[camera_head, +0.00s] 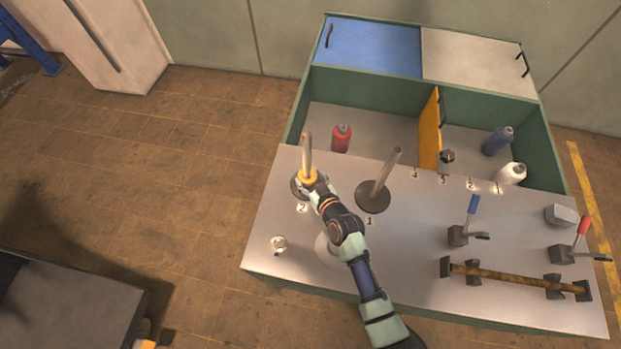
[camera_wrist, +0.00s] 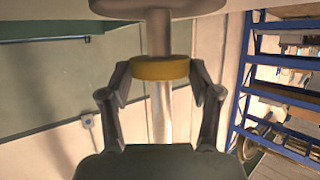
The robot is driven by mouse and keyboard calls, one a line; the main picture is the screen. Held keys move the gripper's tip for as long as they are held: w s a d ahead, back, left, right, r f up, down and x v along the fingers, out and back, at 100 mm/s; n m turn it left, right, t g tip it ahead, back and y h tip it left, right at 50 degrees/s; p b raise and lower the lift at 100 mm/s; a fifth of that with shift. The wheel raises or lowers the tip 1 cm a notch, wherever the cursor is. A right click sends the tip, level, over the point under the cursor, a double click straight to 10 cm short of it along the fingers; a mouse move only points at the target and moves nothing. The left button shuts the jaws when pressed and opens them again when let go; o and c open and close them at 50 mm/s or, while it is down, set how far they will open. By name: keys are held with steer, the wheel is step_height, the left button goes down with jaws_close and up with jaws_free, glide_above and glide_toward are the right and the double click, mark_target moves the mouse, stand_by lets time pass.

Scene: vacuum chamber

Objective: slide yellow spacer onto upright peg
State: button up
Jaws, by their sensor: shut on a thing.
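The yellow spacer (camera_head: 310,178) is a ring around the upright peg (camera_head: 307,150) at the mark "2". The peg sticks out above it in the head view. My gripper (camera_head: 312,184) is shut on the spacer. In the wrist view my gripper (camera_wrist: 160,75) has one finger on each side of the spacer (camera_wrist: 160,69), and the peg (camera_wrist: 160,112) shows on both sides of the ring. The peg's round base (camera_head: 297,187) is partly hidden by the gripper. I cannot tell exactly how much gap lies between spacer and base.
A second peg (camera_head: 385,172), tilted in the picture, stands on a dark disc at mark "1". A red bottle (camera_head: 341,138) stands in the green bin behind. Levers (camera_head: 470,218) and a bar (camera_head: 515,278) occupy the right of the worktop. A small metal fitting (camera_head: 279,244) lies front left.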

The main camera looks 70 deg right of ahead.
steer(key=shift+f+b, duration=0.35)
steer(key=shift+f, duration=0.25)
steer(key=shift+f+b, duration=0.4)
steer(key=o, duration=1.1)
step_height(320, 180, up, 26)
steer(key=p, duration=2.3)
